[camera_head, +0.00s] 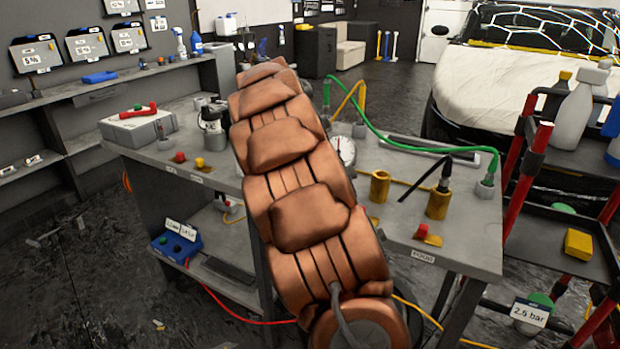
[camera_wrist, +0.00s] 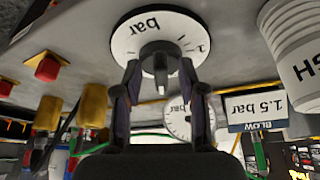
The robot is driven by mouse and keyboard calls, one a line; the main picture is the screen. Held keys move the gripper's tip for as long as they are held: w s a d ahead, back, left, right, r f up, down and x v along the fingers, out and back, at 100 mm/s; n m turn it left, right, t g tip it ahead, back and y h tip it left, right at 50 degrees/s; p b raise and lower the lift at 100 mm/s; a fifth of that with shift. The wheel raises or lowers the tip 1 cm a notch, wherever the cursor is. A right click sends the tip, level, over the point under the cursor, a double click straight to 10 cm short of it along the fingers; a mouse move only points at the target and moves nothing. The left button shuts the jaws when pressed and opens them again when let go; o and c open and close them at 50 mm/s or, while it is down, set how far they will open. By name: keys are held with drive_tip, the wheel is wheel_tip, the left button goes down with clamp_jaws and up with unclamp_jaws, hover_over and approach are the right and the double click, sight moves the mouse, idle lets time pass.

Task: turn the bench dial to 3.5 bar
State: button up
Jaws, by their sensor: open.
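The bench dial (camera_wrist: 127,42), a white disc marked "bar" with a grey hub (camera_wrist: 160,52) and a short pointer, is at the top of the wrist view, which looks upside down. My gripper (camera_wrist: 160,66) is open, with one finger on each side of the hub. I cannot tell whether the fingertips touch it. The scale number beside the pointer is not readable. In the head view my copper-coloured arm hides the gripper and the dial.
The bench (camera_head: 470,235) carries brass fittings (camera_head: 379,187), a green hose (camera_head: 425,148) and a red button (camera_head: 422,230). A "1.5 bar" card (camera_wrist: 257,108) and a white ribbed container (camera_wrist: 290,45) are right in the wrist view. A red-framed cart (camera_head: 545,135) stands at right.

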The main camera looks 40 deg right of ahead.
drive_tip(key=v, duration=1.2)
idle(0.8)
drive_tip(key=s+a+f+n+g+y, duration=0.1)
drive_tip(key=s+a+f+n+y, duration=0.1)
drive_tip(key=s+a+f+n, duration=0.65)
drive_tip(key=s+a+f+n+g+y, duration=0.1)
drive_tip(key=s+a+f+n, duration=0.3)
drive_tip(key=s+a, duration=0.85)
drive_tip(key=s+a+f+n+y, duration=0.2)
drive_tip(key=s+a+f+n, duration=0.4)
drive_tip(key=s+a, duration=0.45)
wheel_tip(320, 180, up, 13)
drive_tip(key=p, duration=1.2)
drive_tip(key=shift+w+d+p, duration=0.3)
drive_tip(key=shift+w+p, duration=0.05)
drive_tip(key=shift+w, duration=0.15)
